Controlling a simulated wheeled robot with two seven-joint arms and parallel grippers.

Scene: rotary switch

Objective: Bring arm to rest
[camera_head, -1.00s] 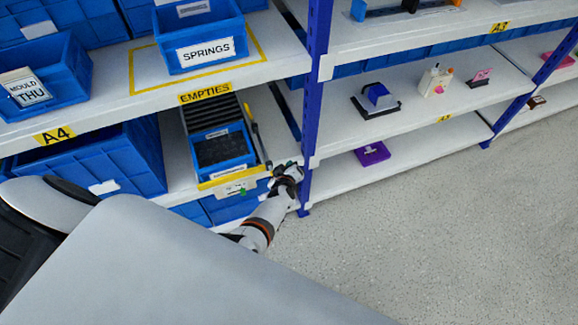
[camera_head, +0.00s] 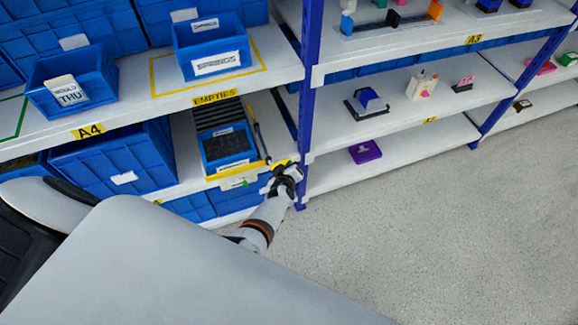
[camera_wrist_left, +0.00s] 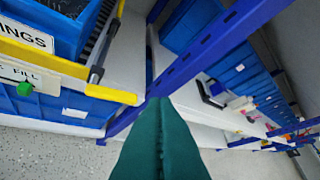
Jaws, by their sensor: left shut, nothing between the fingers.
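My left gripper (camera_head: 285,168) is empty, in front of the shelf near the blue post. In the left wrist view its two green fingers (camera_wrist_left: 162,108) are pressed together and point toward the blue post. A small panel (camera_head: 238,182) with a green knob sits on the lower shelf's front edge, left of the gripper. In the left wrist view the green knob (camera_wrist_left: 24,88) is at the left, apart from the fingers. The knob's exact setting is too small to tell. My right gripper is not in view.
The blue rack post (camera_head: 309,80) stands close to the left gripper. A blue bin (camera_head: 228,149) sits under the EMPTIES label, beside a yellow edge. A purple block (camera_head: 365,152) lies on the low shelf to the right. The grey floor (camera_head: 430,230) is clear.

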